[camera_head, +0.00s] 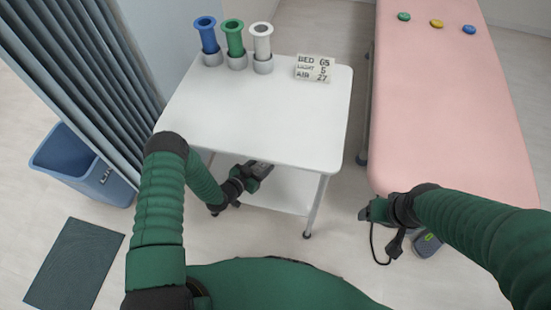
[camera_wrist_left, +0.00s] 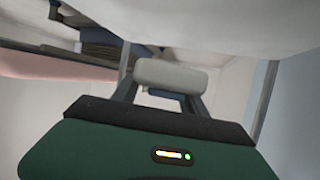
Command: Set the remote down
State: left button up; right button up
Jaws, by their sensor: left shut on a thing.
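My left gripper (camera_head: 258,170) is at the front edge of the white trolley table (camera_head: 250,115), seen over its lower shelf. It is shut on a pale grey block, which I take to be the remote (camera_wrist_left: 170,76), between its fingers in the left wrist view. In the head view the gripper and arm mostly hide the remote. A broad white surface lies close above the gripper in the wrist view. My right gripper (camera_head: 368,210) is by the near left corner of the pink bed (camera_head: 450,120); its fingers are too small to read.
Blue, green and white cylinders (camera_head: 235,38) in grey holders stand at the table's back. A sign card (camera_head: 315,67) stands right of them. The tabletop's front and middle are clear. A grey device (camera_head: 427,243) is below my right wrist; a blue bin (camera_head: 85,165) is left.

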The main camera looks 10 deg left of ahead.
pick_arm(q)
jog(key=f+b, duration=0.1)
jog(key=f, duration=0.2)
jog(key=a+f+b, duration=0.1)
jog(key=f+b, duration=0.1)
jog(key=f, duration=0.2)
jog(key=shift+a, duration=0.2)
jog(key=f+b, duration=0.1)
jog(key=f, duration=0.1)
jog(key=shift+d+f+b, duration=0.35)
jog(key=shift+d+b, duration=0.05)
jog(key=shift+d+f, duration=0.1)
jog(key=shift+a+f, duration=0.1)
jog(key=shift+a, duration=0.1)
jog(key=o, duration=1.5)
jog(key=shift+s+a, duration=0.1)
pick_arm(e)
jog(key=f, duration=0.3)
jog(key=a+f, duration=0.1)
jog(key=shift+s+a+f, duration=0.1)
jog(key=shift+s+f, duration=0.15)
